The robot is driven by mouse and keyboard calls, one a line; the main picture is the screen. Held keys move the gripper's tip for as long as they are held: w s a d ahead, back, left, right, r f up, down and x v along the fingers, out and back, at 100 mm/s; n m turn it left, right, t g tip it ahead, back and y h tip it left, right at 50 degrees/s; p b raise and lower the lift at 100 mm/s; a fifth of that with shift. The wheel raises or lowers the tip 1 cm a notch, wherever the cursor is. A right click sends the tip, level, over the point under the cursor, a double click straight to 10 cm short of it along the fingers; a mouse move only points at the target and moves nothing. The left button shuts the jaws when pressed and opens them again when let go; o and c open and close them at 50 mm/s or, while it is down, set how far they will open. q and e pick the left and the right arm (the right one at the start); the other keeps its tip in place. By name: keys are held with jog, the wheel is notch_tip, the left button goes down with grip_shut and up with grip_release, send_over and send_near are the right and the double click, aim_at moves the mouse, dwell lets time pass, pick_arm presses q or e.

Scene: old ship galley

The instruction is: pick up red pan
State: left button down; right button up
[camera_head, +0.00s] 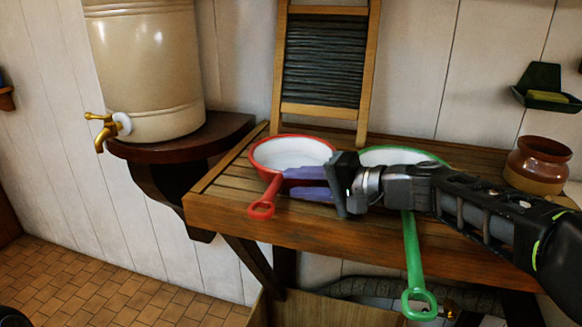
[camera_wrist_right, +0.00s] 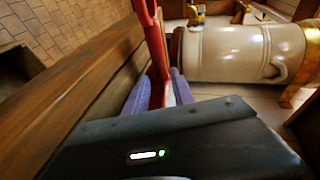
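The red pan (camera_head: 292,147), white inside with a red rim, sits upright on the left part of the wooden table. Its red handle (camera_head: 266,196) points to the front left, past the table edge. My right gripper (camera_head: 287,182) reaches in from the right, with its purple fingertips beside the base of the handle. The fingers are apart. In the right wrist view the red handle (camera_wrist_right: 158,65) shows between the two purple fingers (camera_wrist_right: 162,92). I cannot tell whether either finger touches it. My left gripper is not in view.
A green pan (camera_head: 413,262) stands right of the red one, partly behind my right arm. A washboard (camera_head: 325,55) leans at the back. A brown pot (camera_head: 538,160) is at the right. A beige water barrel (camera_head: 148,65) stands on a shelf (camera_head: 185,138) at left.

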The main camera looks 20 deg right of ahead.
aim_at(282, 180)
jog(key=p+x, duration=0.1)
jog(key=x, duration=0.4)
jog(key=shift+w+a+r, duration=0.1)
jog(key=shift+w, duration=0.05)
dwell(0.5)
grip_shut()
dwell(1.1)
jog(key=shift+r, duration=0.1)
